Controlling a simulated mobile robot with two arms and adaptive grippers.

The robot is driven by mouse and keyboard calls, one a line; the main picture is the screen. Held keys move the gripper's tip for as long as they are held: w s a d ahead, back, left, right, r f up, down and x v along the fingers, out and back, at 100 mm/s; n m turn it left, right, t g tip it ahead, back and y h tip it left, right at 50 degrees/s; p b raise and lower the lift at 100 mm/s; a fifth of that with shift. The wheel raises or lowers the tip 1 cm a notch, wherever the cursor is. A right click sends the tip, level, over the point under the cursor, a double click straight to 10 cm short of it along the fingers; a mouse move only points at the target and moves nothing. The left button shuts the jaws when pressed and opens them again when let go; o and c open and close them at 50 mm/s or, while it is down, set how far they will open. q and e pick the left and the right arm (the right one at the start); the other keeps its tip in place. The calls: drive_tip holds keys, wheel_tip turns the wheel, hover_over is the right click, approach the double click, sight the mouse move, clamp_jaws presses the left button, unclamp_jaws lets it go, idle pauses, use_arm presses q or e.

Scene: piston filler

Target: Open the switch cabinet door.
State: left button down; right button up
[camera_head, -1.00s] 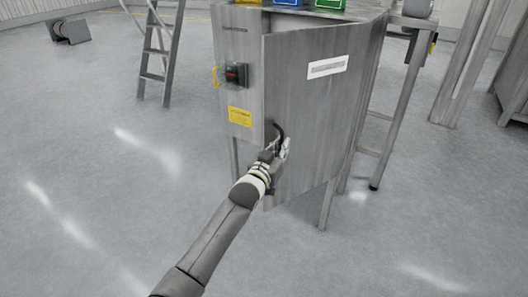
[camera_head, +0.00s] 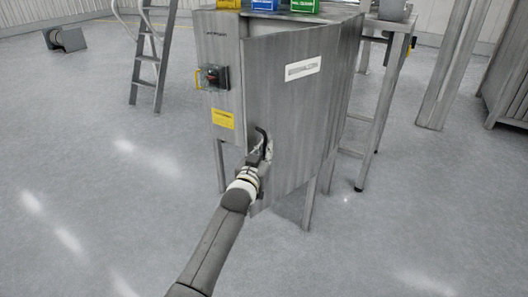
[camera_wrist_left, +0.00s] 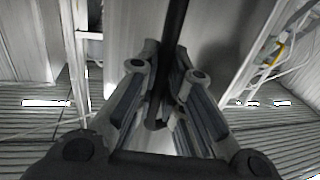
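The grey metal switch cabinet door (camera_head: 295,115) has a white label plate and a black bow handle near its lower left edge. It appears ajar, its left edge standing out from the cabinet body. The handle (camera_wrist_left: 173,55) also shows in the left wrist view as a dark bar running between the fingers. My left gripper (camera_head: 258,158) is at the handle, with a finger on each side of the bar in the wrist view (camera_wrist_left: 166,75), and looks shut on it. Exact finger contact is partly hidden. My right gripper is not in view.
The cabinet's left panel carries a black and red switch (camera_head: 213,77) and a yellow label (camera_head: 222,119). Wiring with a yellow cable (camera_wrist_left: 277,52) shows at the right in the wrist view. A ladder (camera_head: 152,50) stands behind left. The floor in front is clear.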

use_arm(q)
drive_tip(key=c, duration=1.5)
unclamp_jaws()
drive_tip(key=shift+d, duration=0.1)
drive_tip(key=shift+v, duration=6)
